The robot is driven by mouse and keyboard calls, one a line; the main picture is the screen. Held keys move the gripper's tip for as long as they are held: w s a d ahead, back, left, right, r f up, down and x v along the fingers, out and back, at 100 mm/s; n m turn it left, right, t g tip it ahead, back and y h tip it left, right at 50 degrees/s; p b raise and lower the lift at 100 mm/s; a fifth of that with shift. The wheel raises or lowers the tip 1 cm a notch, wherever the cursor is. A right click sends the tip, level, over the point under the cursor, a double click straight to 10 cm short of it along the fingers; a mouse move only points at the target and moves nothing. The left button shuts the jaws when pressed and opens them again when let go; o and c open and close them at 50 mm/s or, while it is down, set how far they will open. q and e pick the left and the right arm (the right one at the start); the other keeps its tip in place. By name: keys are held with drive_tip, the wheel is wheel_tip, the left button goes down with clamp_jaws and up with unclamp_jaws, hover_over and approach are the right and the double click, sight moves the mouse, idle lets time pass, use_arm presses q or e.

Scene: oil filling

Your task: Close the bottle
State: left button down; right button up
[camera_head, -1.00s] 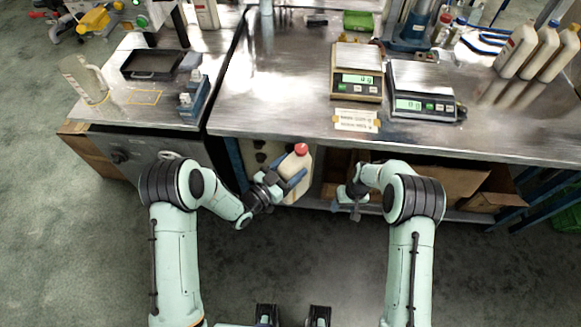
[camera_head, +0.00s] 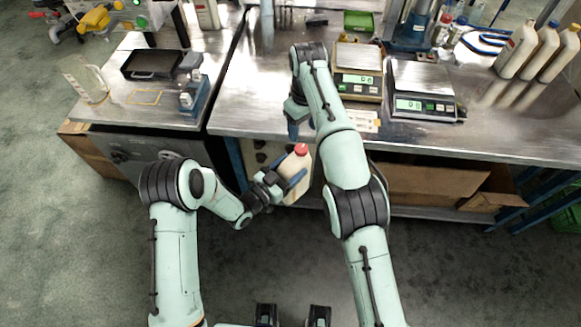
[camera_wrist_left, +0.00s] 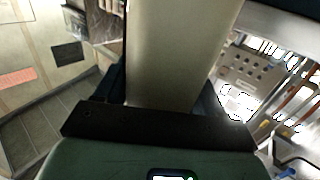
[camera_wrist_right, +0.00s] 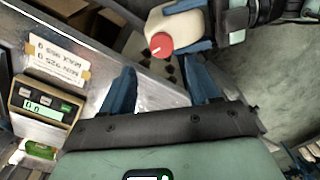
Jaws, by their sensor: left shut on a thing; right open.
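The bottle (camera_head: 296,168) is cream-coloured with a red cap (camera_head: 302,149) on its top. It is held in front of the bench edge, tilted a little. My left gripper (camera_head: 291,181) is shut on its body; in the left wrist view the bottle (camera_wrist_left: 180,50) fills the space between the fingers. My right gripper (camera_head: 293,127) is open and empty, just beyond the bottle on the bench side. In the right wrist view the red cap (camera_wrist_right: 159,46) shows ahead of the open fingers (camera_wrist_right: 160,80), apart from them. Whether the cap is tight cannot be told.
The steel bench (camera_head: 255,95) lies behind, its front edge close to the bottle. Two scales (camera_head: 357,86) and a paper label (camera_head: 364,121) are right of my right gripper. Several bottles (camera_head: 545,50) stand at the far right. A black tray (camera_head: 152,64) is on the left table.

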sight(302, 148)
drive_tip(key=shift+s+a+r, duration=0.1)
idle(0.3)
drive_tip(key=shift+f, duration=4.05)
clamp_jaws()
drive_tip(key=m, duration=1.1)
drive_tip(key=shift+m, duration=0.3)
drive_tip(key=shift+o, duration=0.7)
unclamp_jaws()
